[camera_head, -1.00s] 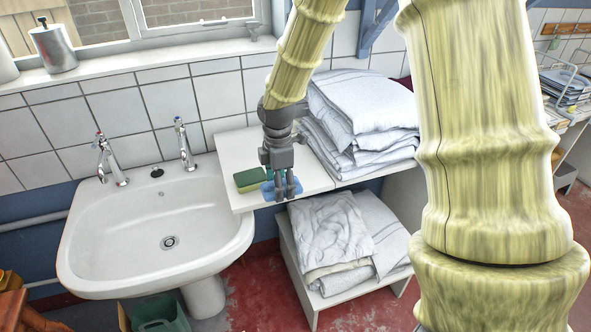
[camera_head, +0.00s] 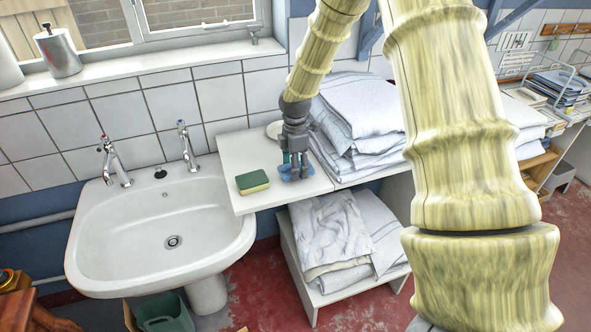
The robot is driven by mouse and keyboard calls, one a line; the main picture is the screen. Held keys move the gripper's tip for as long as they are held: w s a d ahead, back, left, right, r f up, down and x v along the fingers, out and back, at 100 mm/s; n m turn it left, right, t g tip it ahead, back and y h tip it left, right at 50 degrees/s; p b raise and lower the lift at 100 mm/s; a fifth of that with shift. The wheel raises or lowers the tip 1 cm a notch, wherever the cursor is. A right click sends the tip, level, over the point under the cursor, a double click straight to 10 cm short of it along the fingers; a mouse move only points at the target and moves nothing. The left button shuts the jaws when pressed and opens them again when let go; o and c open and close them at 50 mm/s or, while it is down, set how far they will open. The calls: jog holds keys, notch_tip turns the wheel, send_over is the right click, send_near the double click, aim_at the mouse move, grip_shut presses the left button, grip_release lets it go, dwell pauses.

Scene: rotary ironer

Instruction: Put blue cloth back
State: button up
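The small blue cloth (camera_head: 287,173) shows around the fingertips of my gripper (camera_head: 295,176), partly hidden by the fingers. My gripper points down over the white shelf top (camera_head: 265,202), between the green and yellow sponge and the stack of folded white linen. The fingers appear closed on the cloth. I cannot tell whether the cloth touches the shelf top or is slightly above it.
The green and yellow sponge (camera_head: 252,182) lies left of my gripper. Folded white linen (camera_head: 362,110) is stacked to the right. A round white dish (camera_head: 273,129) is behind. A white sink (camera_head: 160,235) stands left. The shelf's front part is clear.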

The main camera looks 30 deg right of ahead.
jog(key=shift+f+p, duration=0.3)
jog(key=shift+f, duration=0.85)
jog(key=shift+f, duration=0.1)
jog(key=o, duration=1.3)
jog(key=shift+c, duration=0.2)
jog(key=shift+r+b, duration=1.45)
jog(key=shift+r, duration=4.7)
